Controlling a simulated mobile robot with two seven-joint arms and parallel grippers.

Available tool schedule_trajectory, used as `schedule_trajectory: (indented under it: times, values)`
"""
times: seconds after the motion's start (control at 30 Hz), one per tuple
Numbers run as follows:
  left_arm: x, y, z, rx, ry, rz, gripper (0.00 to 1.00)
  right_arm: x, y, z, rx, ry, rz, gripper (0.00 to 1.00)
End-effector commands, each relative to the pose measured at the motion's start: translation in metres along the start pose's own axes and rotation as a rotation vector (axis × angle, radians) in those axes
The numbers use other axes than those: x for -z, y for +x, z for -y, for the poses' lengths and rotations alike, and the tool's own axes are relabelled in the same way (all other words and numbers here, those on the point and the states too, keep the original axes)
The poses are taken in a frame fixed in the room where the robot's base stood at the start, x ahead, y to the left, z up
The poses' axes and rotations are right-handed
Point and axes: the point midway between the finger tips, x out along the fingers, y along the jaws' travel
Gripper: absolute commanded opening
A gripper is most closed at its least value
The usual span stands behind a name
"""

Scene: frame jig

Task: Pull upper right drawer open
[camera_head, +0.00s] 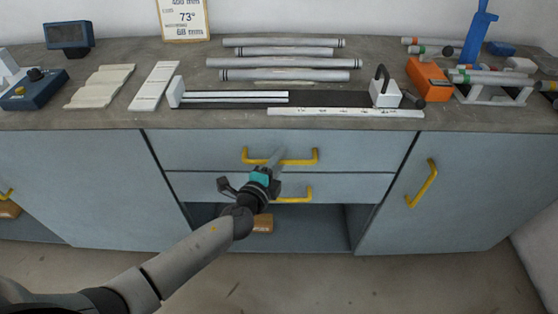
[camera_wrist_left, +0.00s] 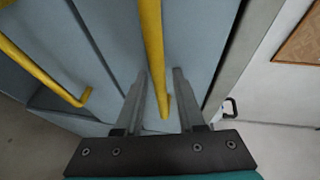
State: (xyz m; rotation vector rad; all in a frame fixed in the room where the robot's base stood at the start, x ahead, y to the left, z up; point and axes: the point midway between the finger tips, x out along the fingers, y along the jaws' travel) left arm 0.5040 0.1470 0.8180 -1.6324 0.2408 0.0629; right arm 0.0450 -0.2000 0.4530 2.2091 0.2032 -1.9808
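The upper drawer (camera_head: 215,150) sits in the middle of the grey-blue cabinet, under the worktop, and looks closed. Its yellow bar handle (camera_head: 303,162) runs across its front. My left gripper (camera_head: 276,156) is in front of this handle, its fingers partly covering it. In the left wrist view the handle (camera_wrist_left: 152,45) runs between the two open fingers of my left gripper (camera_wrist_left: 160,75), with gaps on both sides. Whether a finger touches it is not clear. My right gripper is not in view.
The lower drawer (camera_head: 345,187) has its own yellow handle (camera_head: 297,197), close below my gripper. An open shelf (camera_head: 310,228) lies underneath. A door with a yellow handle (camera_head: 422,184) is at the right. The worktop (camera_head: 225,119) carries pipes, an orange box (camera_head: 428,80) and a jig.

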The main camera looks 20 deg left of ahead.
Motion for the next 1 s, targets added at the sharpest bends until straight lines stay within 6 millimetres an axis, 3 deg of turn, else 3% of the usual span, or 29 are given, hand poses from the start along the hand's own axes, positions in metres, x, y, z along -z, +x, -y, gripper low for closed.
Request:
schedule_trajectory:
  times: [0.07, 0.3, 1.0]
  values:
    - [0.0, -0.0002, -0.0001, 0.0, 0.0, 0.0, 0.28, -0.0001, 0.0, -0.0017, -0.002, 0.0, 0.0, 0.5]
    - [0.0, -0.0003, -0.0001, 0.0, 0.0, 0.0, 0.01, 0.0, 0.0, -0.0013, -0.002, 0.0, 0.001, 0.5]
    - [-0.0003, -0.0004, -0.0003, 0.0, 0.001, 0.0, 0.0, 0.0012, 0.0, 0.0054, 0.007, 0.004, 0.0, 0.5]
